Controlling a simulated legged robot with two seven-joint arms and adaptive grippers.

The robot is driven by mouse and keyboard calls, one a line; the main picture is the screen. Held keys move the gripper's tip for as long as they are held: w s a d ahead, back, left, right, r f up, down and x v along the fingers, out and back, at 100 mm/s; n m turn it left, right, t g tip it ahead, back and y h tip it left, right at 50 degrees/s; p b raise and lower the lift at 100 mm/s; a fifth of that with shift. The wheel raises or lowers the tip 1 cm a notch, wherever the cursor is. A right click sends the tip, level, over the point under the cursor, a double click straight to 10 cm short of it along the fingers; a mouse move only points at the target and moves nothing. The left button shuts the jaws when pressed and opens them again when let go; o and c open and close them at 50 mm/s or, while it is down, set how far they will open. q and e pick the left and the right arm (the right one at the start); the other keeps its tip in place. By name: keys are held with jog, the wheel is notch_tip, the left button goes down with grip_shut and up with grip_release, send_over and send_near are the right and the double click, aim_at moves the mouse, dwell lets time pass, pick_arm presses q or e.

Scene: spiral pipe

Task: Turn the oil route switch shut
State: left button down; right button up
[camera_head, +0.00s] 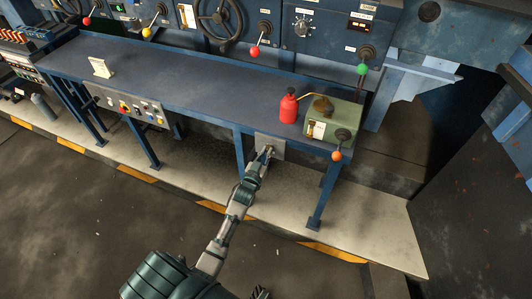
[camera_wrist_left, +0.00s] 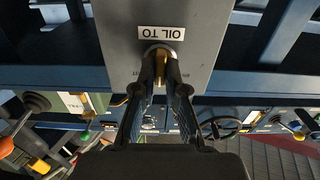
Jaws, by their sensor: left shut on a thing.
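The oil route switch sits on a small grey panel (camera_head: 277,143) at the front edge of the blue bench. In the left wrist view, the panel (camera_wrist_left: 120,40) carries a label reading "OIL TO", seen upside down. The switch (camera_wrist_left: 160,54) has a round metal collar and a brass-coloured handle. My left gripper (camera_head: 268,151) reaches the panel from below, and its fingers (camera_wrist_left: 161,68) are closed on the handle from both sides. The fingers partly hide the handle. A small dark piece at the bottom edge of the head view may be my right gripper (camera_head: 260,293); its jaws are unclear.
A red oil can (camera_head: 288,106) and a green box (camera_head: 334,120) with an orange-knobbed lever stand on the bench (camera_head: 190,80) above the panel. Bench legs stand on both sides of my left arm. The floor in front is clear.

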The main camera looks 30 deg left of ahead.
pick_arm(q)
jog(key=shift+f, duration=0.3)
jog(key=c, duration=1.2)
grip_release()
jog(key=shift+r, duration=0.1)
jog(key=s, duration=0.4)
jog(key=s+d, duration=0.1)
jog(key=s, duration=0.2)
jog(key=s+d, duration=0.1)
jog(key=s, duration=0.3)
jog(key=shift+s, duration=0.35)
